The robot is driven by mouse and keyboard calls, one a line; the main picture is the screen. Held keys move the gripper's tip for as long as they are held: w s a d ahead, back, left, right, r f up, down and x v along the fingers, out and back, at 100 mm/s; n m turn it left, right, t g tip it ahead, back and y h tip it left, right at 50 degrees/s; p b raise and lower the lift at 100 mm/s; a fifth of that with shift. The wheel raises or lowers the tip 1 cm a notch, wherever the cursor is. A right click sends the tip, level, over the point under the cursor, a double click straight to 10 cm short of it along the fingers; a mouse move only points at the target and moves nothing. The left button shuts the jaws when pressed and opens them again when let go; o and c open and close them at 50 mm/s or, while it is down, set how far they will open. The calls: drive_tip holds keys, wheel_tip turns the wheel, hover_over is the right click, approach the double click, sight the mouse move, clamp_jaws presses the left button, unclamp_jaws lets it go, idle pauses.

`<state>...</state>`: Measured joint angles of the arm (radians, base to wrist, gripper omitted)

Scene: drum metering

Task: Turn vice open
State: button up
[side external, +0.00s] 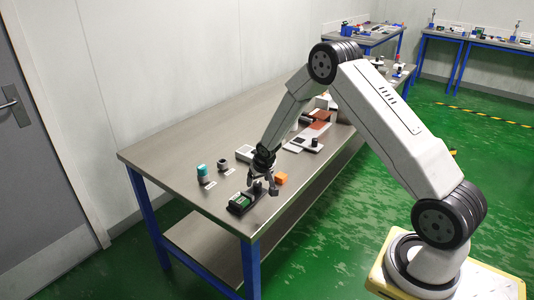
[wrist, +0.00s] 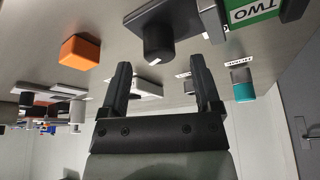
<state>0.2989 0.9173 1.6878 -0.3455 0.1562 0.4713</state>
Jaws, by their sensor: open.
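The vice (side external: 245,201) is a low dark unit near the front left end of the bench. In the side view a green block (side external: 240,201) lies in it. In the wrist view, the green block (wrist: 252,10), labelled "TWO", sits between dark jaws, and a dark round knob (wrist: 158,42) stands on the vice's flat dark plate (wrist: 172,15). My gripper (side external: 263,190) is just above the knob end of the vice. In the wrist view my gripper (wrist: 160,64) is open and empty, with the knob beyond and between the fingertips. Contact with the knob cannot be told.
An orange block (side external: 281,179) lies close to my gripper on the right. A teal-topped cylinder (side external: 202,171) and a dark round part (side external: 223,164) stand behind, beside labels. Several trays and parts lie farther along the bench (side external: 185,150). Its front left corner is clear.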

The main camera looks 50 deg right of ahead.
sight(257, 183)
drive_tip(key=shift+v, duration=2.4)
drive_tip(key=shift+w+d+f+m+g, duration=0.1)
drive_tip(key=shift+w+d+m+g, duration=0.15)
drive_tip(key=shift+m, duration=0.35)
drive_tip(key=shift+w+d+m+g, duration=0.15)
drive_tip(key=shift+m+g, duration=0.1)
drive_tip(key=shift+m, duration=0.35)
drive_tip(key=m, duration=0.2)
drive_tip(key=m+g, duration=0.1)
drive_tip(key=shift+w+d, duration=0.3)
drive_tip(key=m, duration=0.1)
drive_tip(key=m+g+y, duration=0.1)
drive_tip(key=m, duration=0.1)
drive_tip(key=shift+w+d, duration=0.15)
drive_tip(key=shift+w, duration=0.25)
drive_tip(key=m, duration=0.2)
drive_tip(key=m+g+y, duration=0.1)
drive_tip(key=shift+w+r+m, duration=0.25)
drive_tip(key=shift+r+m, duration=0.05)
drive_tip(key=shift+r, duration=0.05)
drive_tip(key=shift+f, duration=0.15)
drive_tip(key=shift+f, duration=3.8)
